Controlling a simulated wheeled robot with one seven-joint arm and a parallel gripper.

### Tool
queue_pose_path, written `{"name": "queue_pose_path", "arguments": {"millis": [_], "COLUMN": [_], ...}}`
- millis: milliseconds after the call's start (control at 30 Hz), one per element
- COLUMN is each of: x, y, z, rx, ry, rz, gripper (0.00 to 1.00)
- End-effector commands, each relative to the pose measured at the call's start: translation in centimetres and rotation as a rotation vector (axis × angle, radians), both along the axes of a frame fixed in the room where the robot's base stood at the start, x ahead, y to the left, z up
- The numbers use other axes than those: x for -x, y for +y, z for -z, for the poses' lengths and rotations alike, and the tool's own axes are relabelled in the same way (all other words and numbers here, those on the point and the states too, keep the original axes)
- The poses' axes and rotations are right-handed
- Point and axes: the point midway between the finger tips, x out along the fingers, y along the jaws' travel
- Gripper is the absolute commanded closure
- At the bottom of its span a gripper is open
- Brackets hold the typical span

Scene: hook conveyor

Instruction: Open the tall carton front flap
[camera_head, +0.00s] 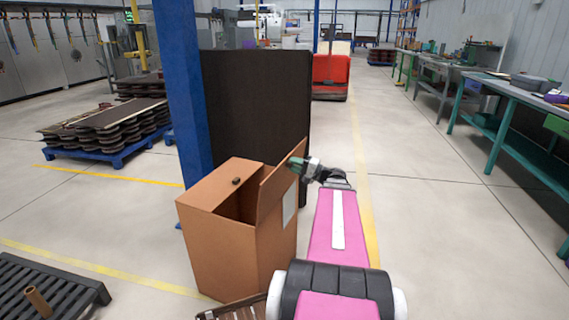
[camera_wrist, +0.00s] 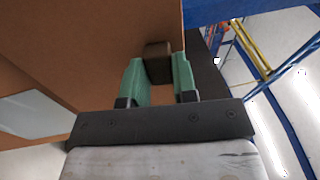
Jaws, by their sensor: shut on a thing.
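The tall brown carton (camera_head: 232,255) stands on the floor in the head view, its top partly open with a dark interior. One flap (camera_head: 275,188) stands raised and tilted on the right side. My gripper (camera_head: 296,165) is at the upper edge of the raised flap. In the wrist view its green fingers (camera_wrist: 158,75) are shut on a dark brown knob (camera_wrist: 158,50) on the brown cardboard (camera_wrist: 90,35). The knob's far side is hidden.
A blue post (camera_head: 183,90) and a dark panel (camera_head: 258,100) stand close behind the carton. A black pallet (camera_head: 85,288) lies at the lower left, and stacked boards (camera_head: 110,125) stand farther back. Open floor lies to the right before the workbenches (camera_head: 510,95).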

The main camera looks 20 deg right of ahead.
Motion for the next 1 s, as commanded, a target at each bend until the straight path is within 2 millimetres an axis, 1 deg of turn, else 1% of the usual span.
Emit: {"name": "queue_pose_path", "arguments": {"millis": [100,200,400,933,967,1000], "x": [0.8,1.3,1.9,2.0,2.0,2.0], "y": [-0.7,-1.2,-1.7,-1.9,-1.8,-1.8], "z": [0.5,0.8,1.3,1.6,1.6,1.6], "rx": [-0.035,-0.031,-0.029,-0.027,-0.027,-0.027], "ry": [-0.035,-0.033,-0.029,-0.026,-0.026,-0.026], "rz": [-0.002,-0.002,-0.004,-0.003,-0.003,-0.004], "gripper": [1.0,1.0,1.0,1.0,0.63,0.5]}}
